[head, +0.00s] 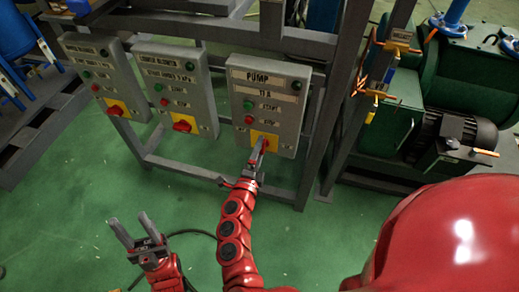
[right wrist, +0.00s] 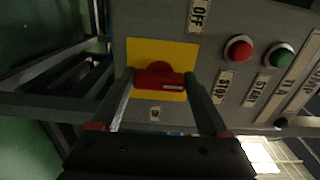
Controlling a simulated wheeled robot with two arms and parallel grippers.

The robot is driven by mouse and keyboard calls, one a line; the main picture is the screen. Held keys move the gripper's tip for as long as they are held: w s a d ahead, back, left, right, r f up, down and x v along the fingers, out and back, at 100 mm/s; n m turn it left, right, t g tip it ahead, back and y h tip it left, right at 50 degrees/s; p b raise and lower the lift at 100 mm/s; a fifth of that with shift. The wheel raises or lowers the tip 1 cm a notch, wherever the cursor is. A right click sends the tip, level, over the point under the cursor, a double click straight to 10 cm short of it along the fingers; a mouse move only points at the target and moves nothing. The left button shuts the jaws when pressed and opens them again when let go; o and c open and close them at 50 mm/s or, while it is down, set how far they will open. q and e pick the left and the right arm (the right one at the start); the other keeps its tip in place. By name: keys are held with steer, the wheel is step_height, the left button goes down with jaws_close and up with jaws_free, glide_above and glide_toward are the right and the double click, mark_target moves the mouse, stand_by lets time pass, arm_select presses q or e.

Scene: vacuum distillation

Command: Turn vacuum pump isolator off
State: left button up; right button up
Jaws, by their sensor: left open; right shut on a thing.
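The pump control box (head: 265,100), labelled PUMP, is grey and mounted on a metal frame. Its isolator is a red knob (right wrist: 160,76) on a yellow plate (right wrist: 150,52) low on the box; the plate also shows in the head view (head: 256,136). My right gripper (head: 261,150) reaches up to the isolator. In the right wrist view its fingers lie on either side of the red knob, shut on it. An OFF label (right wrist: 198,15) is beside the plate. My left gripper (head: 131,220) is open and empty, low over the green floor.
Two similar boxes, a middle one (head: 172,85) and a left one (head: 103,75), carry their own red isolators. A red stop button (right wrist: 239,49) and green start button (right wrist: 280,55) sit near the knob. Green machinery (head: 450,85) stands at the right. Open floor lies below.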

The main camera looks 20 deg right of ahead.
steer(key=o, duration=1.2)
steer(key=shift+o, duration=0.2)
steer(key=p+v, duration=0.1)
steer(key=v, duration=1.6)
steer(key=shift+a+p, duration=0.25)
steer(key=shift+p, duration=0.15)
steer(key=shift+s, duration=0.15)
